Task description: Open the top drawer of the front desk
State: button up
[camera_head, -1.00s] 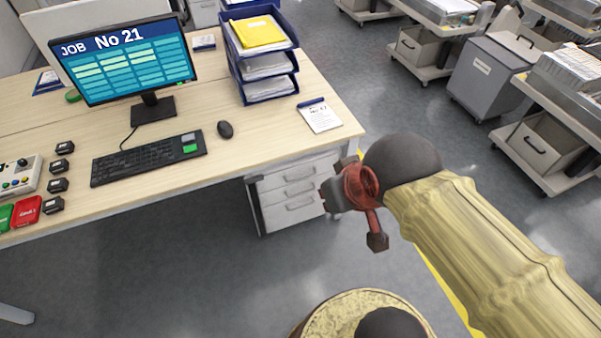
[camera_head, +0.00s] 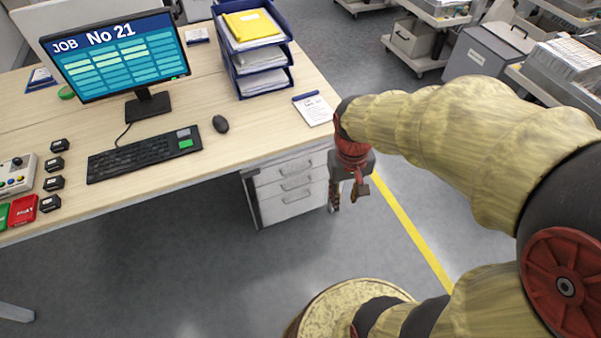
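The front desk (camera_head: 240,140) has a white drawer unit under its right end. Its top drawer (camera_head: 270,176) is shut flush, with a bar handle (camera_head: 295,170) on its front. Two lower drawers, the middle (camera_head: 275,192) and the bottom (camera_head: 285,209), are also shut. My gripper (camera_head: 349,198) is just right of the drawer unit, pointing down, at about the height of the lower drawers in the picture. Its fingers look apart and empty, and it does not appear to touch the unit. My wrist hides part of the desk's right edge.
The desktop holds a monitor (camera_head: 120,55), keyboard (camera_head: 145,155), mouse (camera_head: 220,124), blue paper trays (camera_head: 262,70) and a notepad (camera_head: 313,108) near the right edge. Trolleys (camera_head: 415,40) stand at the back right. The floor (camera_head: 200,260) before the drawers is clear.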

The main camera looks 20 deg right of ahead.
jog(key=w+d+f+n, duration=0.1)
jog(key=w+d+f, duration=0.2)
jog(key=d+f, duration=0.35)
jog(key=w+d+f+n, duration=0.1)
jog(key=w+d+f, duration=0.25)
jog(key=f, duration=0.65)
jog(key=w+d+f+n, duration=0.2)
jog(key=w+d+f, duration=0.2)
jog(key=f, duration=0.5)
jog(key=w+f+n+t+y+p, duration=0.1)
jog(key=w+f+n+t, duration=0.25)
jog(key=f, duration=0.95)
jog(key=w+f+n+t+y, duration=0.1)
jog(key=w+f+n+t, duration=0.3)
jog(key=f, duration=0.9)
jog(key=w+a+n+y, duration=0.1)
jog(key=w+a+n, duration=0.3)
jog(key=w+a+r+n+t+y, duration=0.35)
jog(key=w+r+n+t, duration=0.45)
jog(key=r, duration=0.5)
jog(key=b+x, duration=0.2)
jog(key=x, duration=0.6)
jog(key=shift+w+f+g, duration=0.15)
jog(key=shift+w+g, duration=0.05)
jog(key=shift+g, duration=0.15)
jog(key=shift+n, duration=0.25)
jog(key=shift+c, duration=0.3)
